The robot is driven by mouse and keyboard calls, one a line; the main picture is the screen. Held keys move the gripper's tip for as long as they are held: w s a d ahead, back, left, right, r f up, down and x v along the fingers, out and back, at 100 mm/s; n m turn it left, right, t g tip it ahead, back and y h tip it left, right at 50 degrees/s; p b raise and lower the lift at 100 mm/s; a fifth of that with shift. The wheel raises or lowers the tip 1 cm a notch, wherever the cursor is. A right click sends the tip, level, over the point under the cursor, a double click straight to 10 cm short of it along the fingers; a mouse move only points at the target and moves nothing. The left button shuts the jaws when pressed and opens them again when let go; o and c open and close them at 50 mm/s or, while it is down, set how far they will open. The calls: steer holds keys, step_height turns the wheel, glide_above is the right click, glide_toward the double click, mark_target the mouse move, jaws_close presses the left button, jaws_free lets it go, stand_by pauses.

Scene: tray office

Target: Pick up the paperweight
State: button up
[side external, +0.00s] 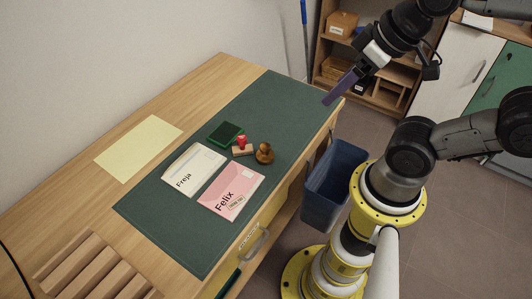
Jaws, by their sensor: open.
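A small rounded brown object with a knob on top, which looks like the paperweight (264,154), stands upright on the green desk mat (285,100). It is just right of a red-handled stamp with a wooden base (242,150) and close to it. My gripper (332,98) is open and empty, high up and to the right of the paperweight, near the desk's far right edge in the picture. The gap between its fingers is hard to see from this side. Nothing hides the paperweight.
A green ink pad (226,133) lies behind the stamp. A white envelope (194,170) and a pink envelope (232,190) lie in front. A yellow sheet (139,148) and a slatted wooden rack (90,270) are on the left. A blue bin (334,185) stands beside the desk.

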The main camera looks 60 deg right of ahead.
steer(key=n+g, duration=0.4)
steer(key=n, duration=1.4)
glide_above(265, 146)
step_height(265, 146, down, 11)
steer(key=shift+g, duration=0.8)
step_height(265, 146, down, 12)
steer(key=shift+s+f, duration=0.1)
steer(key=shift+s, duration=0.05)
steer(key=shift+f, duration=3)
steer(key=shift+w, duration=0.2)
